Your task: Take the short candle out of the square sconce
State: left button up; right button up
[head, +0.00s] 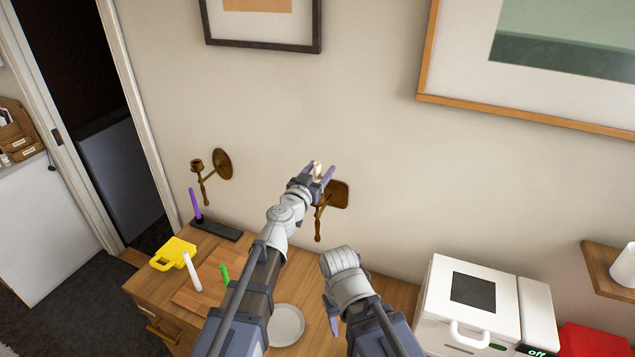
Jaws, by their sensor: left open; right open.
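The square sconce (340,196) is brown metal with a square plate on the wall, right of the picture's middle. A short cream candle (317,170) shows at its holder, between the fingers of my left gripper (319,176). That gripper is open around the candle; I cannot tell whether a finger touches it. My gripper hides the sconce's cup and the candle's lower part. My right gripper (332,315) is open and empty, low over the wooden counter, below the sconce.
A round sconce (222,164) with an empty-looking cup is on the wall to the left. The wooden counter (400,296) holds a purple candle (194,203), a yellow mug (177,251), a white candle (192,272), a green candle (225,274), a plate (287,325) and a white appliance (470,295).

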pick_arm(q)
jog(key=shift+x, duration=0.75)
grip_shut()
